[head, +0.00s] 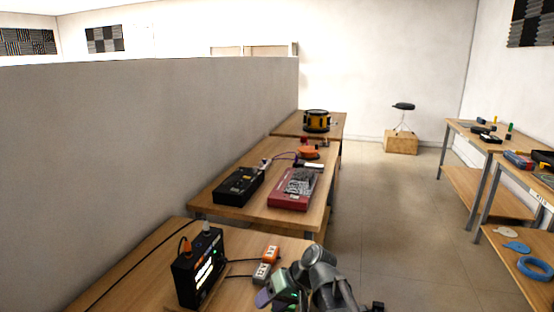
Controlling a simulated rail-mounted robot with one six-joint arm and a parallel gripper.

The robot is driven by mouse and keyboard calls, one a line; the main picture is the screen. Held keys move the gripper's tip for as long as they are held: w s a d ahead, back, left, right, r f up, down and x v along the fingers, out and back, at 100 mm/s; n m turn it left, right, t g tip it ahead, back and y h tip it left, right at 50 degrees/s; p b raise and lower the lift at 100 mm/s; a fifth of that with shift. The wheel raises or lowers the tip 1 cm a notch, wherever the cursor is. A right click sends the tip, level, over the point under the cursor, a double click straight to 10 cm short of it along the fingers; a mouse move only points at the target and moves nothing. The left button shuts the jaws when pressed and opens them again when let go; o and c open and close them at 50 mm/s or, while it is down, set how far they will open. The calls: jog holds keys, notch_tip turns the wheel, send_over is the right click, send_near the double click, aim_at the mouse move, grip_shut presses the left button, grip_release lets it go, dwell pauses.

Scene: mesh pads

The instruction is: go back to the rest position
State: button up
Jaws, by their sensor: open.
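My arm shows at the bottom middle of the head view, folded low over the front edge of the near table. Its end, my gripper (270,300), appears at its left side with purple and green-lit parts, partly cut off by the frame's bottom edge. The gripper is open, and I see nothing held in it. It is close to the small grey box (262,273) and the orange box (271,254) on the near table (140,275), but I cannot tell the exact gap.
A black device with lit panels (199,268) stands left on the near table, with cables. Beyond, a second table bears a black box (238,186) and a red device (293,189). A drum (316,121) stands farther back. A partition (140,150) borders the left; the floor (390,215) is open.

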jog(key=s+d+f+m+h+b, duration=0.2)
jog(key=s+d+f+h+b, duration=0.25)
jog(key=d+f, duration=0.45)
jog(key=s+d+f+m+h+b, duration=0.2)
jog(key=s+d+f+h+b, duration=0.35)
jog(key=d, duration=0.45)
notch_tip(320, 180, up, 16)
jog(key=y+p, duration=0.1)
jog(key=p, duration=1.5)
jog(key=shift+w+a+y+p, duration=0.2)
jog(key=shift+w+y+p, duration=0.1)
